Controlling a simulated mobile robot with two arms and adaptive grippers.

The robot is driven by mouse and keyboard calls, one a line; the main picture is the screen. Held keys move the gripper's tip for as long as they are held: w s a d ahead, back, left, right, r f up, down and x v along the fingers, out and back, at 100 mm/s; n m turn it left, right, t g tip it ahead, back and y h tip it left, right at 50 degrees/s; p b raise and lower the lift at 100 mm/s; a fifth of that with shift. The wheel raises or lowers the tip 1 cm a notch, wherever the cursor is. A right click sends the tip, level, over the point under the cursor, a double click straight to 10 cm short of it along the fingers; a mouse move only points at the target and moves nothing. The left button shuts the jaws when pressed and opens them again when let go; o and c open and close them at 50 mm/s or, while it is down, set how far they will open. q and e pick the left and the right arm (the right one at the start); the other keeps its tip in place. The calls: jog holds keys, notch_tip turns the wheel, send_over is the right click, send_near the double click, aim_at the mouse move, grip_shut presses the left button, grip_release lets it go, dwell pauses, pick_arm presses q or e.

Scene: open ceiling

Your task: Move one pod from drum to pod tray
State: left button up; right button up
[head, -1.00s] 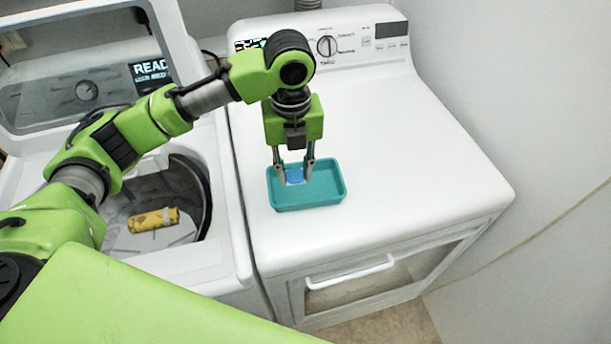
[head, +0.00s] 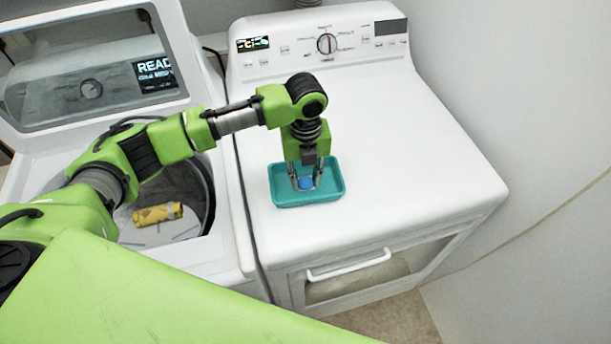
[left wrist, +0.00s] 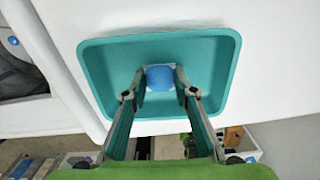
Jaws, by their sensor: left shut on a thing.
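My left gripper (head: 306,184) points down into the teal pod tray (head: 334,180) on top of the right-hand white machine. It is shut on a blue and white pod (head: 305,182). In the left wrist view the pod (left wrist: 160,78) sits between the two fingertips, over the tray floor (left wrist: 212,75) near one long wall. I cannot tell whether the pod touches the floor. The open drum (head: 209,190) of the left machine is at the left, partly hidden by my arm. My right gripper is not in view.
A yellow roll-like object (head: 158,214) lies in the drum. A small blue round thing (left wrist: 13,41) shows there in the left wrist view. The raised lid (head: 95,85) stands behind. The white top (head: 400,150) right of the tray is clear.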

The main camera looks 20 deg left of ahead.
aim_at(306, 180)
pick_arm(q)
jog(key=o, duration=0.9)
jog(key=shift+f, duration=0.1)
jog(key=shift+c, duration=0.2)
notch_tip(306, 180, up, 12)
jog(key=b, duration=0.3)
jog(key=shift+r, duration=0.2)
jog(key=shift+f, duration=0.1)
